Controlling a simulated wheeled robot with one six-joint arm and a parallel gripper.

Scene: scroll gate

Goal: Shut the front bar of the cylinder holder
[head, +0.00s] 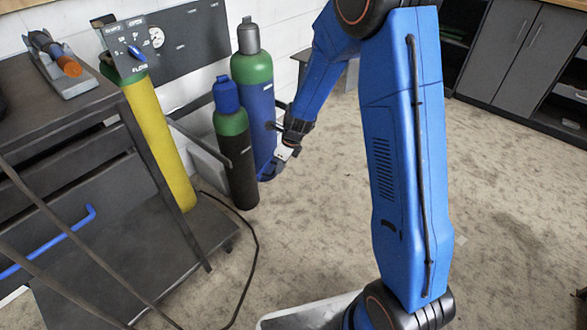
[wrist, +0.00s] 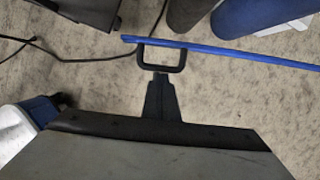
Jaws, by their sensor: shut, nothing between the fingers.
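The front bar (wrist: 235,51) is a thin blue rod with a black loop handle (wrist: 162,69) near its left end in the wrist view. It crosses in front of the black-bodied cylinder (wrist: 188,12) and the blue cylinder (wrist: 245,15); its right end runs out of view. My gripper (wrist: 160,77) is shut and empty, with its tip at the near side of the loop; I cannot tell whether it touches. In the head view my gripper (head: 284,154) is low beside the blue cylinder (head: 254,110), and the bar is mostly hidden. The holder's grey frame (head: 203,148) shows behind the black-bodied cylinder (head: 237,160).
A yellow cylinder (head: 160,135) with a green top stands at left by a dark cart (head: 60,120) with a blue handle (head: 50,243). A black cable (head: 255,255) lies on the floor. Cabinets (head: 515,50) stand at the back right. The floor at right is clear.

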